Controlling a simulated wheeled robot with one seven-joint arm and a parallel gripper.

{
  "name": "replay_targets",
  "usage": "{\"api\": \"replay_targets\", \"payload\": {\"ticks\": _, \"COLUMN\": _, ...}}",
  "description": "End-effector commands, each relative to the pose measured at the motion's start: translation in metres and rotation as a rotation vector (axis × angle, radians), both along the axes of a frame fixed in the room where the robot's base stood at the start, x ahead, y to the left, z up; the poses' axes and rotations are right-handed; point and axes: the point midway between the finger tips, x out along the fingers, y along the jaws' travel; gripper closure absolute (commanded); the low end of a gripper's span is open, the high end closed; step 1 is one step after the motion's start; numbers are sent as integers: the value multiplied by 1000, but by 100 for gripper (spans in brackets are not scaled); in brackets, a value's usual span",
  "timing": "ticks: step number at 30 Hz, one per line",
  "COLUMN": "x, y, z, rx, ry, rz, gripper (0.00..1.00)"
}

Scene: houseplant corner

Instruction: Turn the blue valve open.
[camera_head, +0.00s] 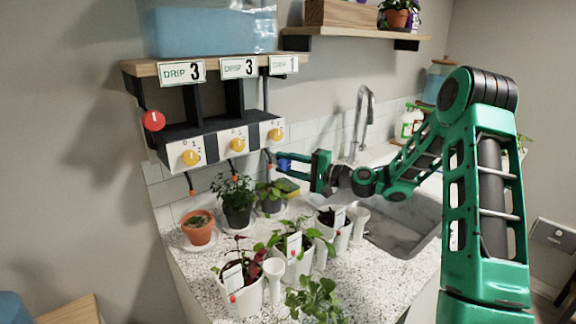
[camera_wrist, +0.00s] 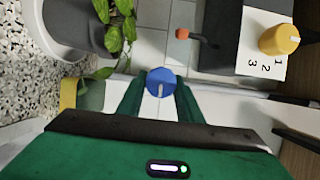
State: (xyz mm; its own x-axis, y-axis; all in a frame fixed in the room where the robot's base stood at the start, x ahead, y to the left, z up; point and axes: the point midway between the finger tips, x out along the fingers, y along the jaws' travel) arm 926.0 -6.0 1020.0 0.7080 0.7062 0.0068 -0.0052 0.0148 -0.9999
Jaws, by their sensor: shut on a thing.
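The blue valve (camera_wrist: 160,82) is a round knob with a pale line across its face, seen between my fingertips in the wrist view. In the head view the blue valve (camera_head: 284,163) shows small at the right end of the drip unit. My gripper (camera_head: 290,164) reaches in from the right at the valve. In the wrist view my gripper (camera_wrist: 160,88) has its two green fingers shut on the valve's sides. The pale line on the knob runs roughly up and down in the wrist view.
Potted plants (camera_head: 238,218) crowd the counter (camera_head: 205,270) below. A sink (camera_head: 395,235) and faucet (camera_head: 363,110) are at the right.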

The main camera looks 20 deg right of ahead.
Motion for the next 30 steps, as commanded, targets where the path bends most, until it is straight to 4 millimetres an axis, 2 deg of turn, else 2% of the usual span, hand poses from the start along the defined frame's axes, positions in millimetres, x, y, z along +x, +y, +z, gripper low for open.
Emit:
{"api": "replay_targets", "payload": {"ticks": 5, "x": 0, "y": -2, "z": -5, "rx": -5, "ry": 8, "rz": -4, "gripper": 90}}
{"api": "replay_targets", "payload": {"ticks": 6, "x": 0, "y": -2, "z": -5, "rx": -5, "ry": 8, "rz": -4, "gripper": 60}}
{"api": "replay_targets", "payload": {"ticks": 7, "x": 0, "y": -2, "z": -5, "rx": -5, "ry": 8, "rz": -4, "gripper": 53}}
{"api": "replay_targets", "payload": {"ticks": 8, "x": 0, "y": -2, "z": -4, "rx": -4, "ry": 7, "rz": -3, "gripper": 50}}
{"api": "replay_targets", "payload": {"ticks": 19, "x": -4, "y": -5, "z": -2, "rx": -3, "ry": 3, "rz": -1, "gripper": 50}}
{"api": "replay_targets", "payload": {"ticks": 30, "x": -39, "y": -44, "z": -3, "rx": -2, "ry": 5, "rz": -3, "gripper": 50}}
